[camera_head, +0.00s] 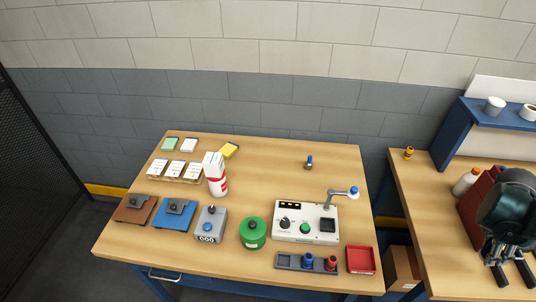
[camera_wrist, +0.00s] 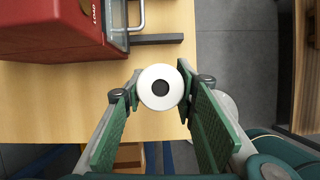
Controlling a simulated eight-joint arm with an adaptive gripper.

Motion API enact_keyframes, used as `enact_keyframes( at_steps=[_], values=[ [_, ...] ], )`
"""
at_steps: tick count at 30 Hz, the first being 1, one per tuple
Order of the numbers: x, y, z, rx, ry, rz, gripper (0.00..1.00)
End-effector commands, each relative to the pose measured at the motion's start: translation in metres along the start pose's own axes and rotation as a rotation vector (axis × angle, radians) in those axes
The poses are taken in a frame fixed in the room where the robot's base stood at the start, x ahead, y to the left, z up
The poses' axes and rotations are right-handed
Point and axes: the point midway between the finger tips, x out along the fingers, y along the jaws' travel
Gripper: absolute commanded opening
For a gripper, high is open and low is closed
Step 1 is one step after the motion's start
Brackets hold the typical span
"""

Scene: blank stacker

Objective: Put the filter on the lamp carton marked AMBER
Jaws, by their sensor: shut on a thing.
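My gripper (camera_head: 511,272) is over the right bench, with its fingers pointing down. I cannot tell whether this is the filter. Three white-labelled boxes (camera_head: 175,169) stand in a row at the left of the main table; their print is too small to read, so I cannot tell which says AMBER. Green (camera_head: 170,144), white (camera_head: 189,145) and yellow (camera_head: 230,150) packets lie behind them.
A red machine (camera_wrist: 50,25) is near my gripper; a white bottle (camera_head: 465,182) stands beside it.

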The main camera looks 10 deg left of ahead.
Motion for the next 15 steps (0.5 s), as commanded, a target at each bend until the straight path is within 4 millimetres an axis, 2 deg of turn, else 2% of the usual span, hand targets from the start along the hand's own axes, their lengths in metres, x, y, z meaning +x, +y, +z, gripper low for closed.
enact_keyframes(
  at_steps=[8,15],
  values=[
    [-0.005,0.009,-0.004,-0.018,0.000,0.007,0.15],
    [-0.019,0.038,-0.020,-0.073,0.000,0.030,0.15]
  ],
)
